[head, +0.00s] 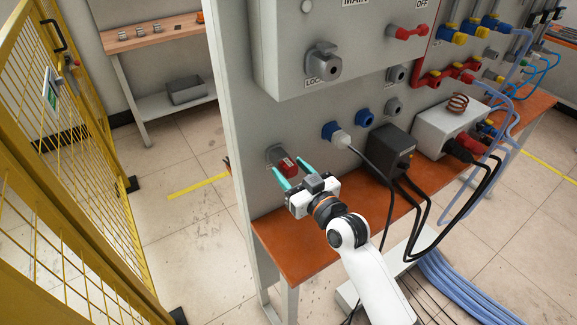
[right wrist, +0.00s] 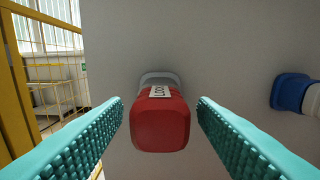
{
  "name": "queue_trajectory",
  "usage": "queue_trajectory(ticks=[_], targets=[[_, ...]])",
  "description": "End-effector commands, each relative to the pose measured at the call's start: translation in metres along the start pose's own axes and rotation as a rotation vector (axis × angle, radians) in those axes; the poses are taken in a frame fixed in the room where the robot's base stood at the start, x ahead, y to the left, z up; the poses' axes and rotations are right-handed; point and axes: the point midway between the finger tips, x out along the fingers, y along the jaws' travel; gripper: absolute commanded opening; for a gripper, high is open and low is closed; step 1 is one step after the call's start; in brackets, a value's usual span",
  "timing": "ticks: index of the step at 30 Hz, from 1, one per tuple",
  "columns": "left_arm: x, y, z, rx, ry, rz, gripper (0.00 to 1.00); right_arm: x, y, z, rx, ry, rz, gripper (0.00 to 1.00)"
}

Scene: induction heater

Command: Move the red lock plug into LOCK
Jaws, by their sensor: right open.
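The red lock plug (head: 286,166) sits in a grey socket (head: 275,153) low on the grey panel in the head view. In the right wrist view the red plug (right wrist: 160,119) is centred, with a label reading LOCK on its top. My right gripper (head: 291,176) is open, with its teal fingers on either side of the plug, and gaps show between plug and fingers in the wrist view (right wrist: 160,112). The LOCK socket (head: 323,64) is a grey round fitting higher on the panel, and no plug shows in it. My left gripper is not in view.
A blue socket with a white plug (head: 341,138) and a black box (head: 389,150) with cables are right of the red plug. An orange shelf (head: 298,246) runs below. A yellow fence (head: 70,190) stands at left. Open floor lies between fence and panel.

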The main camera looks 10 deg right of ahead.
Motion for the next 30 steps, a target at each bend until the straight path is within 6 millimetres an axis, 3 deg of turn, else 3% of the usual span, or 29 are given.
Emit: queue_trajectory(ticks=[5, 15, 30], targets=[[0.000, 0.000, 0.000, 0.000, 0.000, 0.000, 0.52, 0.000, 0.000, -0.001, 0.000, 0.001, 0.000, 0.53], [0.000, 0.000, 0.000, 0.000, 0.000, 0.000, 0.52, 0.000, 0.000, -0.001, 0.001, 0.001, 0.000, 0.00], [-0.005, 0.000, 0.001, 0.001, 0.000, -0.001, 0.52, -0.015, 0.000, -0.001, 0.000, 0.002, 0.000, 0.00]])
